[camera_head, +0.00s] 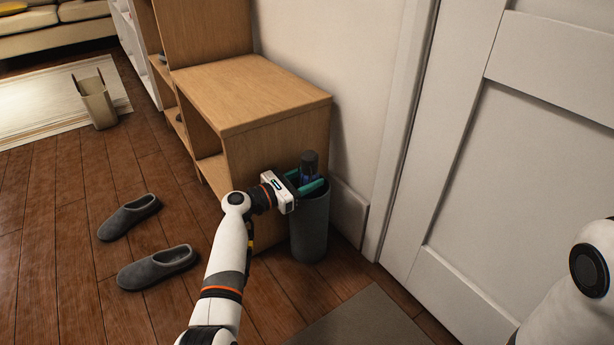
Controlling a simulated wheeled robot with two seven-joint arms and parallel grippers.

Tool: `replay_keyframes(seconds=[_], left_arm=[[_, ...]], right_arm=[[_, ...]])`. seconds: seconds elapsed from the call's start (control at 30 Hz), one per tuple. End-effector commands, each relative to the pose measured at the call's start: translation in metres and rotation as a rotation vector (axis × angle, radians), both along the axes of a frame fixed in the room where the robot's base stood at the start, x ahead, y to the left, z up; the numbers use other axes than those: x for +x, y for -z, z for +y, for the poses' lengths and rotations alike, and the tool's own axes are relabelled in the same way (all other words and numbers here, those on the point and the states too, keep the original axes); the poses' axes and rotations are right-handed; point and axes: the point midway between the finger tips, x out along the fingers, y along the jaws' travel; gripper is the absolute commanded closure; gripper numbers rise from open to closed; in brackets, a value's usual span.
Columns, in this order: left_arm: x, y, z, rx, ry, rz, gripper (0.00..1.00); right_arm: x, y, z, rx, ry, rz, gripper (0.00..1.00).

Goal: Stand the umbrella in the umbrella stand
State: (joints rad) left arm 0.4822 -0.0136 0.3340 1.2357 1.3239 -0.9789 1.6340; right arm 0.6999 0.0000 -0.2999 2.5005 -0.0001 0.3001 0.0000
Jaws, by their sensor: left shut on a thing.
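The umbrella (309,164) is a dark, upright thing with its top showing above the rim of the umbrella stand. The umbrella stand (311,226) is a grey cylinder on the floor beside the wooden shelf unit. My left gripper (306,187) is at the mouth of the stand, with its teal fingers on either side of the umbrella, shut on it. The umbrella's lower part is hidden by the stand, and I cannot tell whether it touches the bottom. My right arm shows at the right edge; its gripper is out of view.
A wooden shelf unit (245,92) stands right behind and left of the stand. A white door (530,150) is on the right. Two grey slippers (130,215) (157,267) lie on the wood floor. A grey mat (360,322) lies in front. A beige bin (97,104) stands farther back.

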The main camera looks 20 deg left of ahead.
Motion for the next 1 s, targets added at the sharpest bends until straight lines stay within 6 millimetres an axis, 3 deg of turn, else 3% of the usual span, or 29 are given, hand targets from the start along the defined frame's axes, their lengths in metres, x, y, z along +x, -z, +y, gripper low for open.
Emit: replay_keyframes(seconds=[0.43,0.47,0.6,1.0], left_arm=[[0.0002,0.0031,0.0,-0.001,-0.001,-0.003,0.86],[0.0002,0.0031,0.0,-0.001,-0.001,-0.003,0.51],[0.0001,0.0033,0.0,-0.001,0.0,-0.002,0.29],[-0.0075,0.0029,0.0064,0.0,-0.002,0.003,0.29]], right_arm=[[0.0005,0.0024,0.0001,0.0,0.0,0.001,0.64],[0.0006,0.0025,0.0001,0.0,0.0,0.001,0.64],[0.0006,0.0025,0.0001,0.0,0.0,0.001,0.64],[0.0007,-0.006,0.0002,0.0,0.0,0.002,0.64]])
